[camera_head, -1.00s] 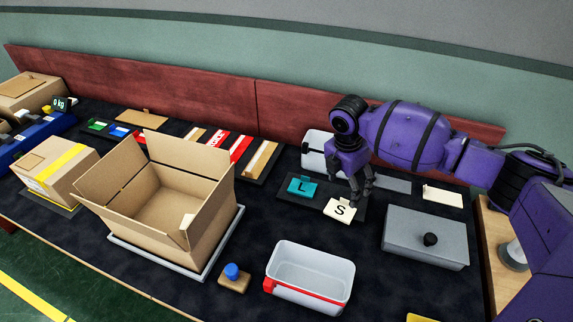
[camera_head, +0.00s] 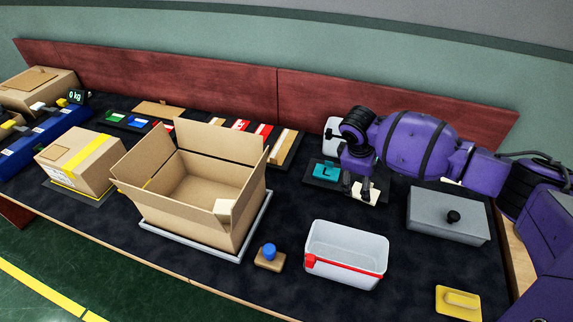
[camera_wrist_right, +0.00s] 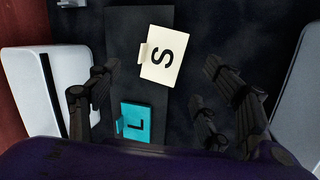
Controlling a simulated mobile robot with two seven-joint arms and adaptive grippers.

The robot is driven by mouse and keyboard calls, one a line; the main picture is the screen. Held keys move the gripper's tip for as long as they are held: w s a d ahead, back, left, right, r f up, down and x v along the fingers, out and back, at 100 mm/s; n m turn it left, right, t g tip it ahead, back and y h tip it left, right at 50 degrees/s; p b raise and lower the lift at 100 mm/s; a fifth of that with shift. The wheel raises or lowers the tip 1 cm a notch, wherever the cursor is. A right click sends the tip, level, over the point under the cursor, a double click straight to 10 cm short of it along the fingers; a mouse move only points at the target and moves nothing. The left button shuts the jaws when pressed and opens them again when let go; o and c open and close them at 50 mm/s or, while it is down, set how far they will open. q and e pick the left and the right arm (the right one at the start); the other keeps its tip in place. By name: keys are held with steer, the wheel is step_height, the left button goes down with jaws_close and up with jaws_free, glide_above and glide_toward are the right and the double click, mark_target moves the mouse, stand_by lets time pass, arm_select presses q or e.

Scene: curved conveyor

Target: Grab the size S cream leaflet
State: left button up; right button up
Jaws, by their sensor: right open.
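The size S cream leaflet (camera_wrist_right: 160,57) lies flat on a dark mat, its black S showing in the right wrist view. In the head view the cream leaflet (camera_head: 366,193) is partly hidden by my right gripper (camera_head: 356,194). The teal L leaflet (camera_head: 326,171) lies beside it on the same mat, and also shows in the wrist view (camera_wrist_right: 136,122). My right gripper (camera_wrist_right: 160,85) is open and empty above the mat, its fingers spread wide to either side of the leaflets. My left gripper is not in view.
A white bin with a red handle (camera_head: 345,262) stands in front. A grey lidded box (camera_head: 448,222) is to the right. An open cardboard box (camera_head: 190,217) stands at left centre. A blue-knobbed block (camera_head: 269,257) sits between box and bin.

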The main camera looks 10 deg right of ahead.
steer(key=x, duration=0.5)
steer(key=shift+s+d+f, duration=0.2)
steer(key=shift+f, duration=0.15)
steer(key=c, duration=1)
